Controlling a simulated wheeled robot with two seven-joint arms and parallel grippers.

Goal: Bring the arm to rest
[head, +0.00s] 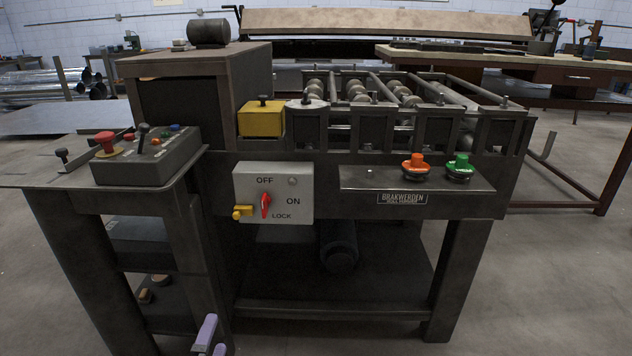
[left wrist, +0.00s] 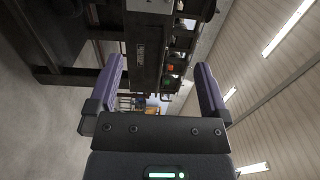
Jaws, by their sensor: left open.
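My left gripper (head: 212,336) shows at the bottom edge of the head view, in front of the machine's left legs. Only its purple fingertips are in frame. In the left wrist view its two purple fingers (left wrist: 160,85) stand wide apart with nothing between them. The gripper is open and empty, apart from the machine. The forming machine (head: 330,170) fills the middle of the head view. Its grey switch box (head: 273,193) has a red rotary handle (head: 265,205) and OFF, ON and LOCK labels. My right gripper is in neither view.
A control box (head: 148,160) with a red mushroom button (head: 106,142) sits on the left side table. Orange (head: 414,166) and green (head: 460,167) buttons are on the front panel. A workbench (head: 560,68) stands at the back right. Open floor (head: 540,290) lies at the right.

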